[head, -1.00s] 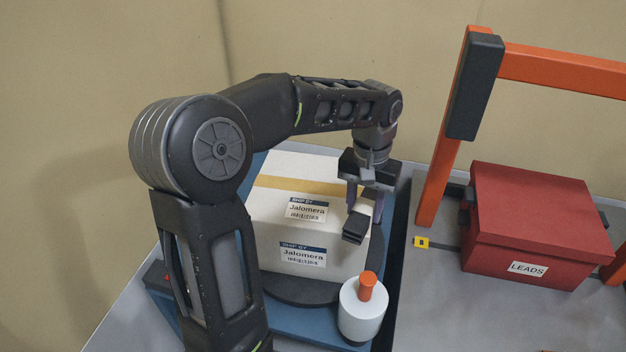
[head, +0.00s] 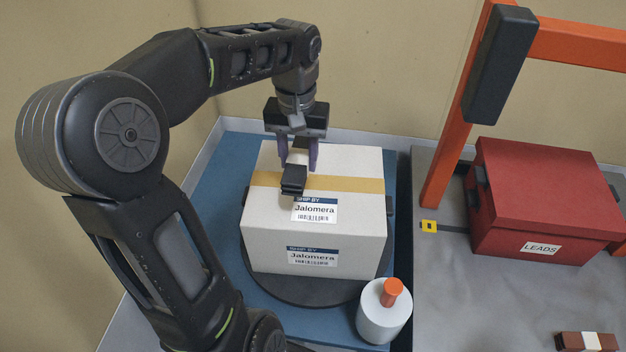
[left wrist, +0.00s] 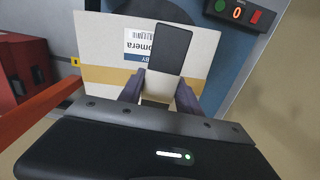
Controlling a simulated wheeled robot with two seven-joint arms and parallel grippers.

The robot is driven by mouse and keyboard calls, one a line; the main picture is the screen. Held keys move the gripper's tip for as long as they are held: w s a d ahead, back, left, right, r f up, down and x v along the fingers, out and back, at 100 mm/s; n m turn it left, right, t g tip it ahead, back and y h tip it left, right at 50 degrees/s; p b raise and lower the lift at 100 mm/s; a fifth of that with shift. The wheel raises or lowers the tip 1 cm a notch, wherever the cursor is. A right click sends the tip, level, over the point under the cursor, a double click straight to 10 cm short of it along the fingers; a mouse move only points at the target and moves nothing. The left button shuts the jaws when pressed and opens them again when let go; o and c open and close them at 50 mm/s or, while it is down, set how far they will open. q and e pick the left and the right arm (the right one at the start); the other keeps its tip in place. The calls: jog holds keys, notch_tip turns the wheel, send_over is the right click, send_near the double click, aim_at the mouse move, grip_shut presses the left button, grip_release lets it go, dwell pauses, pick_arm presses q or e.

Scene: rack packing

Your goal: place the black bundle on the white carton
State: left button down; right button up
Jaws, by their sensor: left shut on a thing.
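The white carton (head: 315,228) has a tan tape band and two Jalomera labels, and stands on a dark round plate over a blue surface. My left gripper (head: 299,164) is over the carton's top, its purple fingers shut on the black bundle (head: 293,180). The bundle is small and dark, and sticks out toward the front of the carton. In the left wrist view the bundle (left wrist: 170,48) extends from between the fingers (left wrist: 160,88) across the carton's top (left wrist: 105,55). Whether it touches the carton cannot be told. My right gripper is out of view.
A white cylinder with an orange knob (head: 384,310) stands at the carton's front right corner. A red LEADS box (head: 540,200) sits right, under an orange frame (head: 455,150). A brown block with a white band (head: 588,341) lies front right. A display reading 0 (left wrist: 236,12) shows in the wrist view.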

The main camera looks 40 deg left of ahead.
pick_arm(q)
send_over(300, 200)
notch_tip(300, 200, down, 6)
jog(key=shift+f, duration=0.1)
jog(key=shift+f, duration=0.1)
jog(key=shift+f, duration=1.75)
jog(key=shift+f, duration=0.2)
jog(key=c, duration=0.8)
grip_release()
jog(key=shift+c, duration=0.2)
jog(key=shift+r, duration=0.1)
notch_tip(300, 200, up, 12)
jog(key=shift+r, duration=0.1)
